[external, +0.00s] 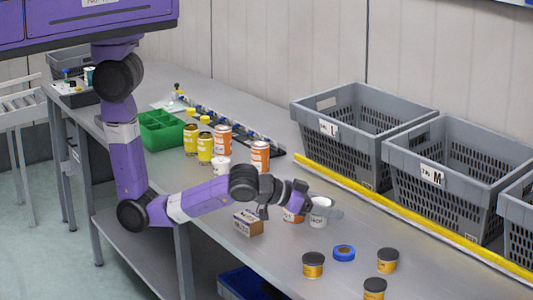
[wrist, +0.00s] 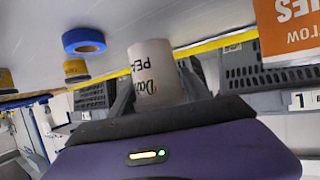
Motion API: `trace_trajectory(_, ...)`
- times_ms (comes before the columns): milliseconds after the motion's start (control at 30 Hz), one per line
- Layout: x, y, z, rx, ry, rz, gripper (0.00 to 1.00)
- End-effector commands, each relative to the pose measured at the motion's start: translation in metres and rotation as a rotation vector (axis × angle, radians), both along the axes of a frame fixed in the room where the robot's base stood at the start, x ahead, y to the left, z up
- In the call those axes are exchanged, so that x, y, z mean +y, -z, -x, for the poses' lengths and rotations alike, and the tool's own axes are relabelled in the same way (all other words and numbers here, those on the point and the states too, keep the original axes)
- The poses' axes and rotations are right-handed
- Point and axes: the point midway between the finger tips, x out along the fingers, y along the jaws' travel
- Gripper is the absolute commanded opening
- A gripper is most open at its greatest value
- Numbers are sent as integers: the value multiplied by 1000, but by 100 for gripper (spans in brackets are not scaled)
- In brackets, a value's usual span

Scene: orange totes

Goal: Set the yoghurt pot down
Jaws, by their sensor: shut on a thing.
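The yoghurt pot (external: 319,212) is a white cup with dark print, near the middle of the bench. In the wrist view, which is turned upside down, the pot (wrist: 152,68) stands between my two dark fingers. My gripper (external: 318,205) is shut on it, reaching in from the left. The pot looks upright, its base near the grey bench top (wrist: 150,18). I cannot tell whether its base touches the bench. Part of the pot is hidden by the fingers.
A blue tape roll (external: 344,253) and several dark-lidded jars (external: 313,265) are in front. A yellow strip (external: 400,214) and grey crates (external: 362,130) line the back. Bare bench lies right of the pot.

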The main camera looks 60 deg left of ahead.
Motion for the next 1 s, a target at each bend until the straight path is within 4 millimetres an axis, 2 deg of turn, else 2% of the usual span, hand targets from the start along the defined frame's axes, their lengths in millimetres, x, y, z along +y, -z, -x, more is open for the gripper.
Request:
trace_trajectory(133, 0, 10, 0, 0, 0, 0, 9)
trace_trajectory(400, 0, 44, 0, 0, 2, 1, 9)
trace_trajectory(833, 0, 51, 0, -1, 1, 2, 9)
trace_trajectory(867, 0, 51, 0, -1, 1, 1, 58)
trace_trajectory(967, 0, 50, 0, -1, 1, 1, 78)
trace_trajectory(1000, 0, 50, 0, -1, 1, 1, 78)
